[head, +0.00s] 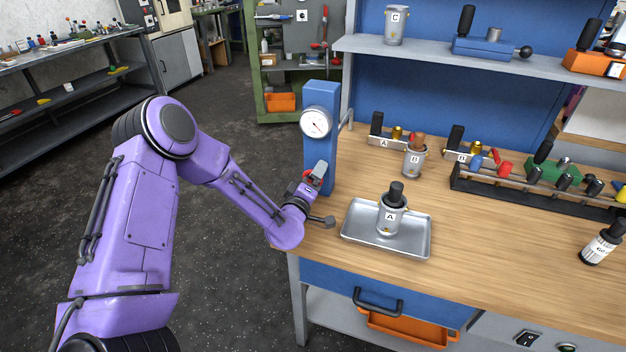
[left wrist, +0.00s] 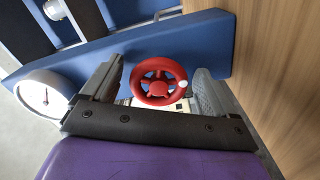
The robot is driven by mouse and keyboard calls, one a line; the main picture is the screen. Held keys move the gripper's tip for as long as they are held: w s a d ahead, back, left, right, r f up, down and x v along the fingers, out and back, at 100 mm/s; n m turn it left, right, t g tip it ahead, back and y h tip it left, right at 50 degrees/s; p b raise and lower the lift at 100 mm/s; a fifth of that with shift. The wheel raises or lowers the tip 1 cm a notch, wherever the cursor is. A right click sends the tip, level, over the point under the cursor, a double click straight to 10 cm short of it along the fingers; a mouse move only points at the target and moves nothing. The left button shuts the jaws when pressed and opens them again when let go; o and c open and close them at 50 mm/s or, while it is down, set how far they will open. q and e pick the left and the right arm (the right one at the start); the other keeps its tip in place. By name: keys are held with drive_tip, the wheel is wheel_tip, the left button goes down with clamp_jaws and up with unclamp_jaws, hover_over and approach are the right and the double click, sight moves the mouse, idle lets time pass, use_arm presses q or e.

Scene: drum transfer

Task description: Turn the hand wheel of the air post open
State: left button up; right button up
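The air post (head: 319,125) is a blue upright at the left end of the bench, with a round white gauge (head: 315,122) near its top. Its red hand wheel (left wrist: 158,88) is plain in the left wrist view, with a white mark on the right side of its rim. In the head view only a sliver of red shows behind my gripper. My left gripper (left wrist: 157,88) is open, with one finger on each side of the wheel. A narrow gap shows between each finger and the rim, and I cannot tell how deep the fingers reach. My right gripper is not in view.
A metal tray (head: 350,240) holding canister A (head: 388,217) stands just right of the post. Canister B (head: 414,161), small racks and a black rack (head: 480,188) stand farther back. Bare wood lies between.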

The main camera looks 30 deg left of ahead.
use_arm(q)
drive_tip(key=shift+s, duration=0.1)
drive_tip(key=b+v, duration=0.2)
drive_tip(key=v, duration=0.8)
drive_tip(key=shift+s+d, duration=0.15)
